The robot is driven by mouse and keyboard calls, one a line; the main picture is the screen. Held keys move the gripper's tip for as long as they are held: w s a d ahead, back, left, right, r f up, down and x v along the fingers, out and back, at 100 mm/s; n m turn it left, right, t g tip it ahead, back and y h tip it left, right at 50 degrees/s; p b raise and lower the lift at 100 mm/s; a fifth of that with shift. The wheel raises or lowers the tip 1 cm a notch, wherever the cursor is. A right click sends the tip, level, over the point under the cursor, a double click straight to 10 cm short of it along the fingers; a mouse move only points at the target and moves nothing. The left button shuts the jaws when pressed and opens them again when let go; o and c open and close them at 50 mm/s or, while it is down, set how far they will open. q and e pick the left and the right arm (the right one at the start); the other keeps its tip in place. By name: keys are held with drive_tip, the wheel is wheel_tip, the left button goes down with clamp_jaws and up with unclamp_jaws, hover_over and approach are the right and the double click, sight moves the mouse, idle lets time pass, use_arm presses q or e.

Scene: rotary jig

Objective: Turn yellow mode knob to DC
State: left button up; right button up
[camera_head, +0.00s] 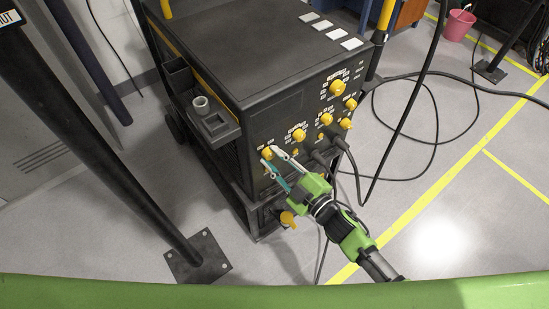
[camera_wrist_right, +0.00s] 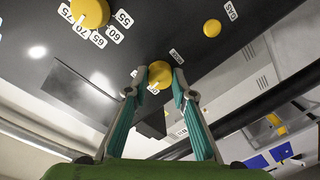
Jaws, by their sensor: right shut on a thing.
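The yellow mode knob (camera_head: 267,152) is at the lower left of the black machine's front panel. It also shows in the wrist view (camera_wrist_right: 159,71) as a round yellow knob between my fingertips, with small white labels beside it that are too small to read surely. My right gripper (camera_head: 269,156) is shut on this knob, one finger on each side; the fingers also show in the wrist view (camera_wrist_right: 160,80). My left gripper is not in view.
Other yellow knobs (camera_head: 299,135) sit close by on the panel of the black machine (camera_head: 270,60). Black cables (camera_head: 347,150) run from its front to the floor. A grey cup (camera_head: 201,105) stands in a side holder. A black post with a foot plate (camera_head: 198,256) stands at left.

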drive_tip(key=n, duration=0.4)
drive_tip(key=shift+n, duration=0.3)
drive_tip(key=shift+h, duration=0.3)
drive_tip(key=o, duration=1.1)
drive_tip(key=f+v, duration=0.1)
drive_tip(key=v, duration=1.1)
drive_tip(key=shift+r, duration=0.35)
